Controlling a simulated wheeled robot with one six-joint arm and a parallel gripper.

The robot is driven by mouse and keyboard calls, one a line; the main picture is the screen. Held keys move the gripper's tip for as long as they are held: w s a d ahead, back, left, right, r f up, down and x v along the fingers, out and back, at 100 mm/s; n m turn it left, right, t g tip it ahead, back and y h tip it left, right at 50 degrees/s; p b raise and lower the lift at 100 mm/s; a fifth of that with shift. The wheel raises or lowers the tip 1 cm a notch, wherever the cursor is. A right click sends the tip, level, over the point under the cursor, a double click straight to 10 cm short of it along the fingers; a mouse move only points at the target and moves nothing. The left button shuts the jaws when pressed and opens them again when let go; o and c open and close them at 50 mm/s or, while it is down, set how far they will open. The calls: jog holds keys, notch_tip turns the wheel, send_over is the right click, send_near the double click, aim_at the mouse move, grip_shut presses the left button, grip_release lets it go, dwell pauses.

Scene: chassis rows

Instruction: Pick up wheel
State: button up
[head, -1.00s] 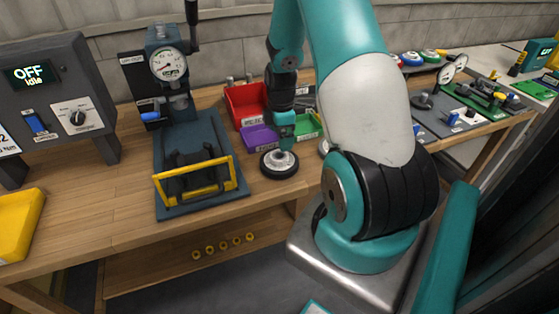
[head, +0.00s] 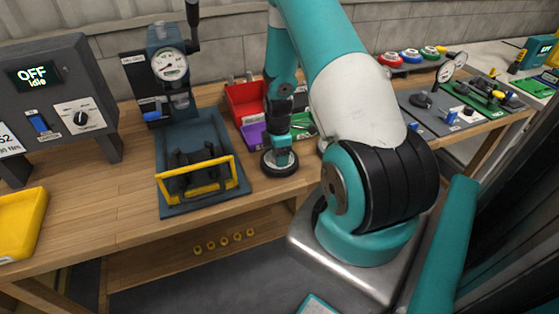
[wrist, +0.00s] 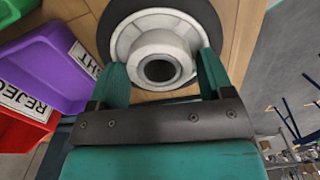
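The wheel, with a black tyre and a pale grey hub, lies flat on the wooden bench near its front edge; its tyre (head: 281,173) shows below my gripper (head: 280,150) in the head view. In the wrist view the wheel's hub (wrist: 160,50) fills the top middle. The two teal fingers of my gripper (wrist: 162,66) are spread apart, one on each side of the raised hub centre. I cannot tell whether either finger touches it. The wheel's far side is cut off in the wrist view.
A red bin (head: 243,97), a purple bin (head: 252,136) and a green bin (head: 304,124) stand just behind the wheel. A press fixture with a yellow bar (head: 197,179) is to the left. Bare bench lies between the fixture and the wheel.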

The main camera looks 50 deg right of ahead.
jog(key=c, duration=0.7)
jog(key=shift+c, duration=0.5)
jog(key=shift+r, duration=0.15)
